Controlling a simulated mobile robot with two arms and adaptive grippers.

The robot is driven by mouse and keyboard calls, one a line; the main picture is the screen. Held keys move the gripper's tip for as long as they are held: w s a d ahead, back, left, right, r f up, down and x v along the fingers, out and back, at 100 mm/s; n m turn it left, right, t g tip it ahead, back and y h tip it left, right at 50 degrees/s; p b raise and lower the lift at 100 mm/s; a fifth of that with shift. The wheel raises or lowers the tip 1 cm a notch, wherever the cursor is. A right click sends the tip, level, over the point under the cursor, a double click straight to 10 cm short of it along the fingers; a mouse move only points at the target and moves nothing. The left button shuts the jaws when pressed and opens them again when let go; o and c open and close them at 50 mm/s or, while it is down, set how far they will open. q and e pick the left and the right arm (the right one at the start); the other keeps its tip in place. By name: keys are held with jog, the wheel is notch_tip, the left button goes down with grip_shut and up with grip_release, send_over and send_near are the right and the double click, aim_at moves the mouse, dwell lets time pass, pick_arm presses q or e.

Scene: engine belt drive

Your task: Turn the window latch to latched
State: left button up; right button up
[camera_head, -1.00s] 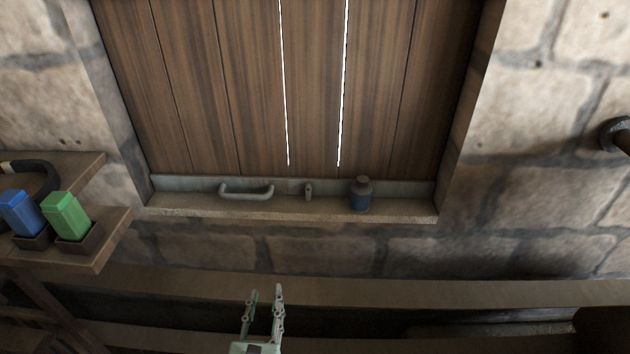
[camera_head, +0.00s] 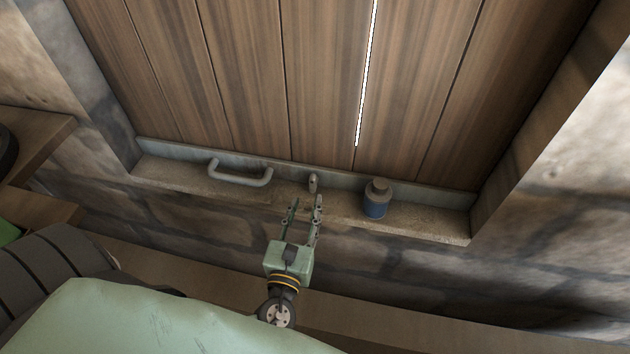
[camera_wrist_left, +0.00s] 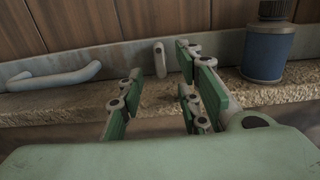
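The window latch (camera_head: 313,183) is a small grey upright lever on the metal strip at the base of the wooden shutter. It also shows in the left wrist view (camera_wrist_left: 160,59), standing upright just beyond the fingers. My left gripper (camera_head: 305,204) is open and empty, just in front of and below the latch, with its fingers pointing toward it. In the left wrist view the open fingers (camera_wrist_left: 158,85) are spread, with the latch between their lines and apart from them. My right gripper is not in view.
A grey bar handle (camera_head: 240,175) is left of the latch. A blue bottle with a brown cap (camera_head: 375,199) stands on the stone sill (camera_head: 430,224), close to the right of the latch. Stone window sides and wooden shelves (camera_head: 38,208) at left bound the space.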

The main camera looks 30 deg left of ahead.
aim_at(312, 186)
pick_arm(q)
jog(key=p+x, duration=0.1)
jog(key=x, duration=0.4)
jog(key=shift+w+r, duration=0.15)
jog(key=shift+w+a, duration=0.15)
jog(key=shift+w, duration=0.35)
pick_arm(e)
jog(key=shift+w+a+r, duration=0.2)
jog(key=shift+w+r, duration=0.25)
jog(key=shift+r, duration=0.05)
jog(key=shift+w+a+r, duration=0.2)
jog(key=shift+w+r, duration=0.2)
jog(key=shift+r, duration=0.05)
pick_arm(q)
jog(key=c, duration=0.6)
grip_shut()
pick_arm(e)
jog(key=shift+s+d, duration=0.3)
